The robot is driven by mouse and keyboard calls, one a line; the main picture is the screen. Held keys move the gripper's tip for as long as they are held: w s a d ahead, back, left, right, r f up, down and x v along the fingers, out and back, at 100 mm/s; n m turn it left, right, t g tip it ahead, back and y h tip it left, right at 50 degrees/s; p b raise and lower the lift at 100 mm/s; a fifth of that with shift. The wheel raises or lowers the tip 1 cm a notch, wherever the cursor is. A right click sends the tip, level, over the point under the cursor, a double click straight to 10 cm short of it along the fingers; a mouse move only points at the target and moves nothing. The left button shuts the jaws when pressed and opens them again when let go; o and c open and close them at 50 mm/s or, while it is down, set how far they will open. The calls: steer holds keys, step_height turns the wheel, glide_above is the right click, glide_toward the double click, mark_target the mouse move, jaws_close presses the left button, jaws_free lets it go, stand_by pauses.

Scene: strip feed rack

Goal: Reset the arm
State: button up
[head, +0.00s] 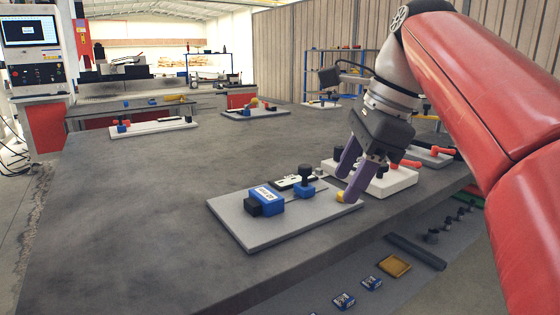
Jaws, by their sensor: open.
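My gripper (347,178) is at the end of my red arm and points down at the right part of the grey table (150,220). Its two purple fingers stand apart, so it is open. The fingers are over or close to the right end of a grey plate (262,240) and the near edge of a white block fixture (394,185). A small yellow piece (341,197) shows by the nearer fingertip; I cannot tell whether they touch. The grey plate carries a blue block with a label (268,200) and a blue piece with a black knob (305,182).
Other plates with small parts stand at the back, one at the left (150,129) and one in the middle (255,114). Below the table's front edge, a shelf holds a yellow tray (394,265) and small blue items (344,301).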

steer(key=s+d+f+n+t+h, duration=0.1)
steer(key=s+f+n, duration=0.3)
steer(key=f+n, duration=0.2)
steer(key=s+d+f+n+t+h, duration=0.1)
steer(key=s+f+n, duration=0.3)
steer(key=f, duration=0.7)
steer(key=s+d+f+n+t+h, duration=0.1)
steer(key=s+d+f+n, duration=0.2)
steer(key=f+n, duration=0.4)
step_height(320, 180, down, 2)
steer(key=shift+s+f+n+t+h, duration=0.15)
steer(key=shift+s+n+t+h, duration=0.2)
steer(key=shift+s, duration=0.35)
